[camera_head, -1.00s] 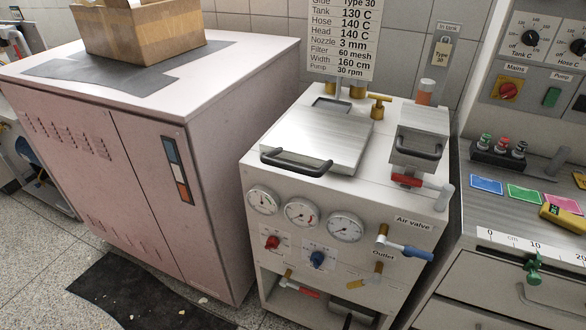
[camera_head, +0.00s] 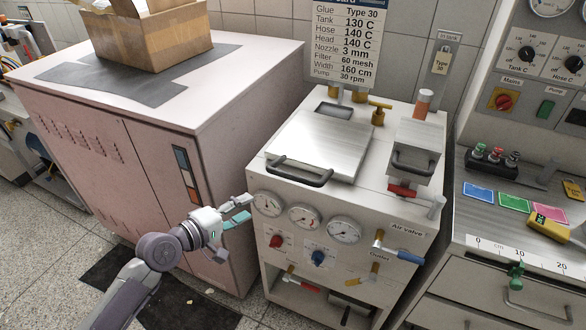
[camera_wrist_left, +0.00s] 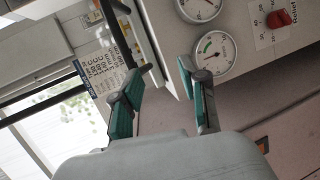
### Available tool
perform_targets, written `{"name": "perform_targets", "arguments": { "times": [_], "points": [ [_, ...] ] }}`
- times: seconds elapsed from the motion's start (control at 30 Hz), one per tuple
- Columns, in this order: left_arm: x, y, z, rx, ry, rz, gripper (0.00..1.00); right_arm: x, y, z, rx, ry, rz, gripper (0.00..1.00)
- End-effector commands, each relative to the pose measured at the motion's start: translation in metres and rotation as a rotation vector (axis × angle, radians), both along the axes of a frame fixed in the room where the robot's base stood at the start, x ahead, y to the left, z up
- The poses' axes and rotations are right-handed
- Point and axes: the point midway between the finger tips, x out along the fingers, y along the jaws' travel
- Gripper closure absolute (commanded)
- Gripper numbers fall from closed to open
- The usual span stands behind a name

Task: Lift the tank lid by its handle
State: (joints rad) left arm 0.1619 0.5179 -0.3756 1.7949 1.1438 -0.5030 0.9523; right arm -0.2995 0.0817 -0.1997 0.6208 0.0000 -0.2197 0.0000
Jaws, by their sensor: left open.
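The tank lid (camera_head: 322,142) is a flat silver plate lying shut on top of the white machine. Its dark handle (camera_head: 300,174) runs along the lid's front left edge. My left gripper (camera_head: 240,208) is open and empty in front of the machine, left of the leftmost gauge, below and left of the handle. In the left wrist view my left gripper (camera_wrist_left: 158,83) shows its two teal-padded fingers apart, with the dark handle (camera_wrist_left: 118,32) beyond the left finger. No contact with the handle shows. My right gripper is not in view.
A smaller lid with a dark handle (camera_head: 412,162) and a red lever (camera_head: 402,190) are right of the tank lid. Pressure gauges (camera_head: 304,218) line the front panel. A pink cabinet (camera_head: 215,150) stands close on the left, a control bench (camera_head: 500,225) on the right.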

Motion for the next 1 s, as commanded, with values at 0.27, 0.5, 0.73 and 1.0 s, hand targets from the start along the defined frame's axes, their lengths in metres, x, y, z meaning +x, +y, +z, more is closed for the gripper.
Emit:
{"name": "perform_targets", "arguments": {
  "times": [0.27, 0.5, 0.73, 1.0],
  "points": [
    [-0.008, -0.027, 0.055, -0.116, 0.007, -0.070, 0.57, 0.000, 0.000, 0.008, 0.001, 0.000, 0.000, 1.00],
    [0.021, -0.057, 0.048, -0.116, 0.006, -0.068, 0.57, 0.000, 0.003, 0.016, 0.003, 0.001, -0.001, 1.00],
    [0.055, -0.091, 0.038, -0.113, 0.006, -0.067, 0.57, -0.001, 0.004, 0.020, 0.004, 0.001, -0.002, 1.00],
    [0.078, -0.115, 0.030, -0.111, 0.005, -0.067, 0.57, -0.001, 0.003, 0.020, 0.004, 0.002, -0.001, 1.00]
  ]
}}
